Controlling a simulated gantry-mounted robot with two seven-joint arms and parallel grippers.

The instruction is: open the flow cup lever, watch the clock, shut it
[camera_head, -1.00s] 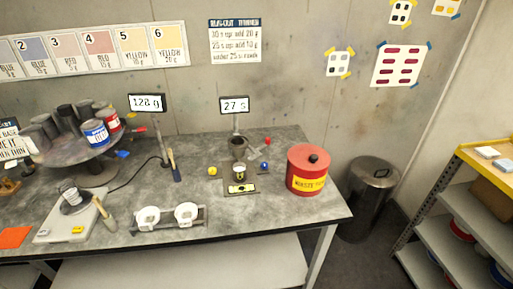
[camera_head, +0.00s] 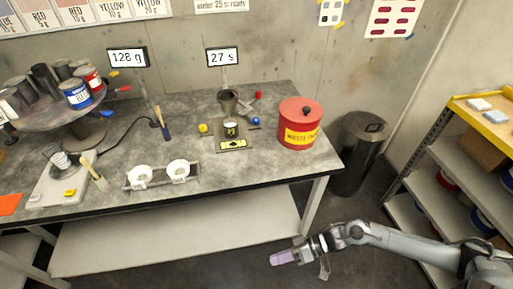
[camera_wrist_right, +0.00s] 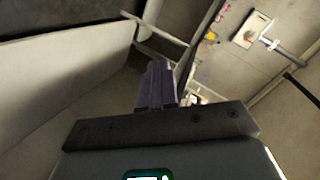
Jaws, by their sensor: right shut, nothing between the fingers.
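The flow cup (camera_head: 228,100) is a dark grey cup held on a stand on the bench, with a small cup (camera_head: 231,128) below it. A lever with a red end (camera_head: 258,95) juts out to the right of the flow cup. The clock display (camera_head: 222,57) behind it reads 27 s. My right gripper (camera_head: 284,257) is low in front of the bench, away from the flow cup, shut and empty. Its purple fingers (camera_wrist_right: 157,88) are together in the right wrist view. My left gripper is not in view.
A red waste can (camera_head: 299,112) stands right of the flow cup. A yellow ball (camera_head: 203,128) and a blue ball (camera_head: 256,121) flank the stand. White cups (camera_head: 178,170) sit in a rack at the front edge. A shelf (camera_head: 470,150) stands at right.

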